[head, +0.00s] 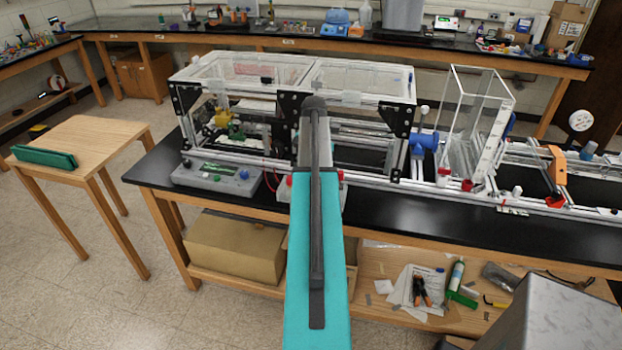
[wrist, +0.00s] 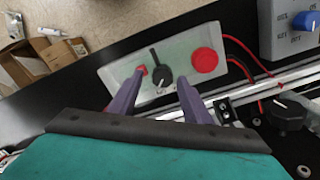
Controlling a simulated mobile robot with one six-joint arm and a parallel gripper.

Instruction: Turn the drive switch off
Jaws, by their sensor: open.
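In the wrist view a pale control panel (wrist: 115,76) carries a black rotary switch (wrist: 161,76) with a long lever-like pointer, which looks like the drive switch. A large red button (wrist: 205,61) sits to its right and a small red part to its left. The panel's lettering is too small to read. My gripper (wrist: 163,78) is open, with one purple finger on each side of the switch. I cannot tell whether either finger touches it. In the head view my arm hides the gripper and most of the panel.
A grey control box (head: 215,178) stands left on the black bench (head: 450,213). A clear-topped extrusion frame (head: 365,125) rises behind the panel. Red wires run right of the panel, near another black knob (wrist: 288,112). A wooden table (head: 85,145) stands at the left.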

